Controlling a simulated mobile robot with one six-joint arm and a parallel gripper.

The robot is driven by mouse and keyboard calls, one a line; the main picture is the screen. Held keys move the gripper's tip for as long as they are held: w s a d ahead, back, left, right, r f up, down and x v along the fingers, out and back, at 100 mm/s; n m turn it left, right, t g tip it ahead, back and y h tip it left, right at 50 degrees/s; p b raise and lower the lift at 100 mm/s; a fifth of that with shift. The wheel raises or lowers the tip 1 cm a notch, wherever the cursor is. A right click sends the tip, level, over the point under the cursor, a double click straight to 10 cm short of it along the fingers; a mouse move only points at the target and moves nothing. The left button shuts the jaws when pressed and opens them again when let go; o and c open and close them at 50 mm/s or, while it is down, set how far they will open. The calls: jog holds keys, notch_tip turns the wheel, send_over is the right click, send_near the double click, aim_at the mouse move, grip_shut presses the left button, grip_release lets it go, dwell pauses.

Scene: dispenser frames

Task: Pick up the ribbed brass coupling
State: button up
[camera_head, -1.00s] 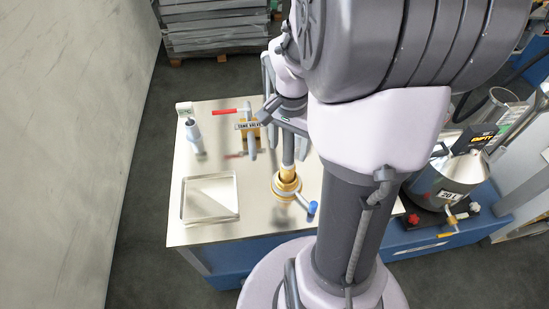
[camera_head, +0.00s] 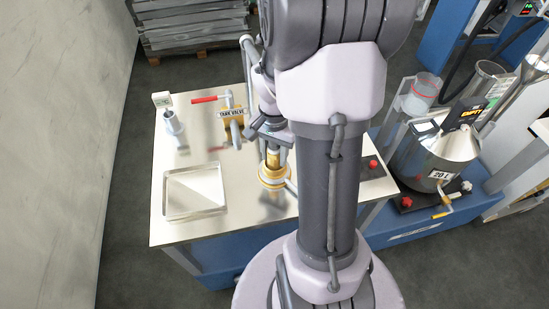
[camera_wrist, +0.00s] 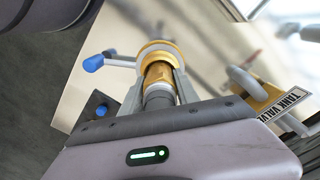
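The brass coupling (camera_wrist: 158,75) stands upright in a round gold ring fitting with a lever in the wrist view. It also shows as a short brass cylinder (camera_head: 273,158) on the table in the head view. Its ribs are too small to make out. My gripper (camera_wrist: 160,80) reaches down over it, with one grey finger on each side. The fingertips lie close beside the brass; I cannot tell whether they touch it. A dark grey cylindrical part (camera_wrist: 158,100) shows between the fingers above the brass. In the head view my gripper (camera_head: 271,140) is partly hidden by my arm.
The gold ring fitting (camera_head: 266,180) surrounds the coupling's base. The tank valve (camera_head: 234,125) with a red handle stands close behind left. A shallow tray (camera_head: 194,213) lies left, with bare table around it. A steel 20 L vessel (camera_head: 425,165) stands right.

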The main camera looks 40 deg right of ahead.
grip_shut()
